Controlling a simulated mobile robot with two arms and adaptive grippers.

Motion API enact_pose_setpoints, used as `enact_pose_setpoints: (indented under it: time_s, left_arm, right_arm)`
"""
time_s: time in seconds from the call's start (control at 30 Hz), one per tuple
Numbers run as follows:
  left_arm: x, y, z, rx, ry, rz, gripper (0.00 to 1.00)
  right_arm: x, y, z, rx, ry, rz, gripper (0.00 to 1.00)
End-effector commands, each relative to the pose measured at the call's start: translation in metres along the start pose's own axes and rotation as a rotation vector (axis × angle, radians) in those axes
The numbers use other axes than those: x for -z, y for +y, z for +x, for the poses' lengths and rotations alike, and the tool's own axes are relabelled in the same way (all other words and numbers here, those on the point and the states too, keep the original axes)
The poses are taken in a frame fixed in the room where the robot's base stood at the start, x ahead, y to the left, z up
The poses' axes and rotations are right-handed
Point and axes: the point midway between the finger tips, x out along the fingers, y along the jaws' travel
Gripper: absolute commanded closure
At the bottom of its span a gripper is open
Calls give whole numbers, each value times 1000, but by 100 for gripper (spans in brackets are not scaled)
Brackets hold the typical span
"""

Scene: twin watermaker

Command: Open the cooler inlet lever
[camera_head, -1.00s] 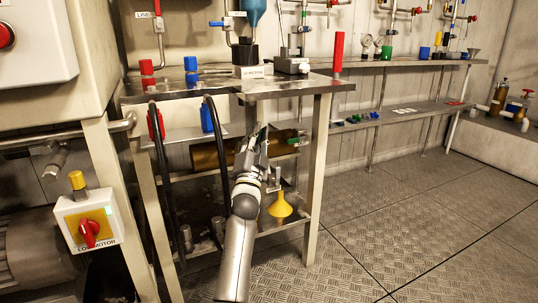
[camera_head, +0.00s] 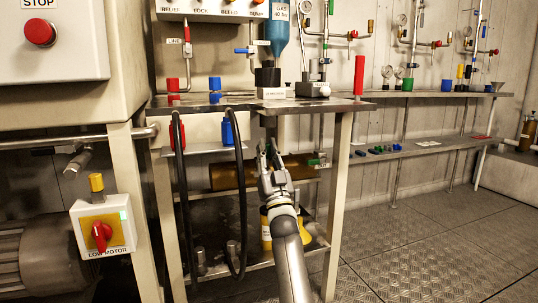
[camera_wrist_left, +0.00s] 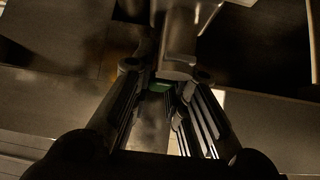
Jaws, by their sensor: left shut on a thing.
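The cooler, a brown cylinder (camera_head: 230,176), lies under the steel bench top. My left gripper (camera_head: 268,152) is in front of its right part, with its fingertips below a vertical pipe that comes down from the bench. In the left wrist view, a small green piece, the lever (camera_wrist_left: 160,87), shows between the fingers of my left gripper (camera_wrist_left: 163,76). The fingers are closed on it, and they hide most of it in the head view. Another green-handled valve (camera_head: 317,161) is at the cooler's right end. My right gripper is not in view.
Two black hoses (camera_head: 240,190) hang left of my gripper. The front bench leg (camera_head: 337,200) stands to its right. A yellow container (camera_head: 266,232) is on the lower shelf behind my arm. The floor at right is clear.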

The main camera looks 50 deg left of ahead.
Motion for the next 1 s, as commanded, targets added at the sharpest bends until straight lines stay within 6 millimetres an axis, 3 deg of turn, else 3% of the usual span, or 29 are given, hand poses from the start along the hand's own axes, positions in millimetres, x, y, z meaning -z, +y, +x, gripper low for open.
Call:
enact_pose_setpoints:
  time_s: [0.57,0.6,0.73,1.0]
  left_arm:
    - [-2,-1,-1,20,-2,-20,100]
    - [-2,-2,-1,20,-2,-20,80]
    - [-1,-2,-1,20,-2,-20,63]
    - [0,-2,0,20,-1,-20,62]
  right_arm:
    - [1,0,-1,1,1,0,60]
    - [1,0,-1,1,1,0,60]
    - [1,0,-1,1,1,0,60]
    - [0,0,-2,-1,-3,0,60]
